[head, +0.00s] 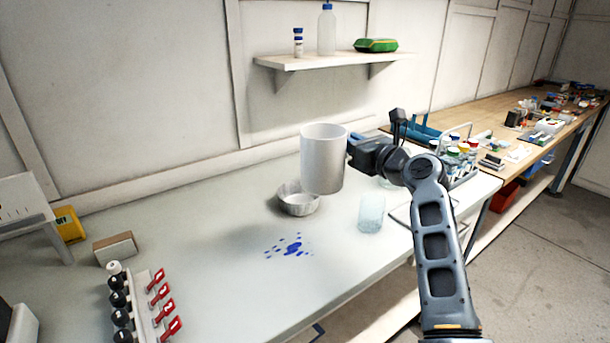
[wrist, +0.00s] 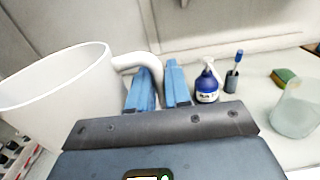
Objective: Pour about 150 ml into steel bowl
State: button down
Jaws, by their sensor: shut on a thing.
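A large white jug (head: 322,160) is held up in the air in the head view, close to upright. In the wrist view the jug (wrist: 62,95) fills the left side, and its handle (wrist: 150,62) runs to the blue fingers. My gripper (head: 353,150) is at the jug's right side, shut on the handle; its fingers also show in the wrist view (wrist: 159,88). The steel bowl (head: 299,204) stands on the bench, below and slightly left of the jug in the head view; the jug hides part of its rim. The jug's contents are not visible.
A translucent beaker (head: 370,214) stands right of the bowl. Blue spots (head: 290,247) mark the bench in front. A rack (head: 462,165) with coloured caps is behind my arm. A shelf (head: 325,57) hangs above.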

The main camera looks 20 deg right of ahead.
aim_at(295, 201)
jog(key=i+l, duration=0.7)
jog(key=i, duration=0.1)
